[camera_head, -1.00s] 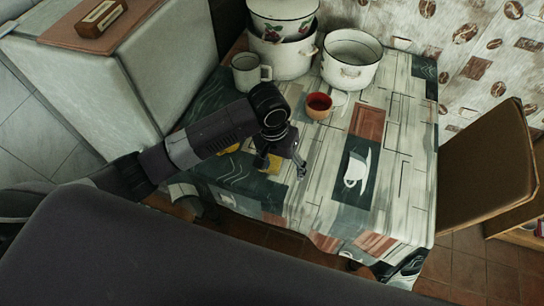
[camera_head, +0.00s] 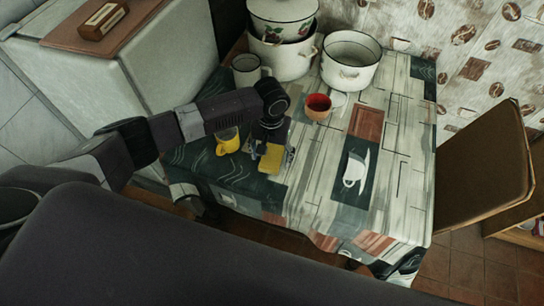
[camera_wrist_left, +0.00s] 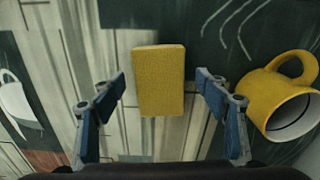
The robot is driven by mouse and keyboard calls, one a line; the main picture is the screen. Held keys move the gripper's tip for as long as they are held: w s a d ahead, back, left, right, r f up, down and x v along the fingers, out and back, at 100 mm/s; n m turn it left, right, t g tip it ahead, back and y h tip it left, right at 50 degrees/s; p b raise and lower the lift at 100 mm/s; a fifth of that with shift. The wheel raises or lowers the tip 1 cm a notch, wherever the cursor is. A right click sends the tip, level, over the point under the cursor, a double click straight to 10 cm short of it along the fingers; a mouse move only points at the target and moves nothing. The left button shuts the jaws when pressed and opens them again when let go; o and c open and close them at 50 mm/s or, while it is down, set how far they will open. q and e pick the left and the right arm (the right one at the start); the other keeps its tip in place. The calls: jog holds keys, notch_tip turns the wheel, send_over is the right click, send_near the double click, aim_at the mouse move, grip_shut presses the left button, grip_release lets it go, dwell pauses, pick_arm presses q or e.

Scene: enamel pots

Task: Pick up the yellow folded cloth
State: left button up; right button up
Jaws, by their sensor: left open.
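The yellow folded cloth (camera_head: 271,158) lies on the patterned tablecloth, partly hidden under my left gripper in the head view. In the left wrist view the cloth (camera_wrist_left: 160,80) is a flat yellow rectangle, centred between the fingers. My left gripper (camera_head: 271,160) is above the cloth with its fingers apart, one on each side. In the left wrist view the left gripper (camera_wrist_left: 162,95) is open and empty. I cannot tell the exact height of the fingertips above the table. My right gripper does not show.
A yellow mug (camera_head: 228,142) lies beside the cloth and also shows close to the right finger in the wrist view (camera_wrist_left: 285,95). A red-orange cup (camera_head: 318,107), a white mug (camera_head: 246,70) and white enamel pots (camera_head: 351,61) stand farther back. The table's right side is clear.

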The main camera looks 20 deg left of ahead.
aim_at(272, 158)
pick_arm(q)
jog(key=shift+f, duration=0.2)
jog(key=c, duration=1.1)
jog(key=shift+r, duration=0.1)
notch_tip(272, 158, up, 20)
jog(key=shift+b, duration=0.85)
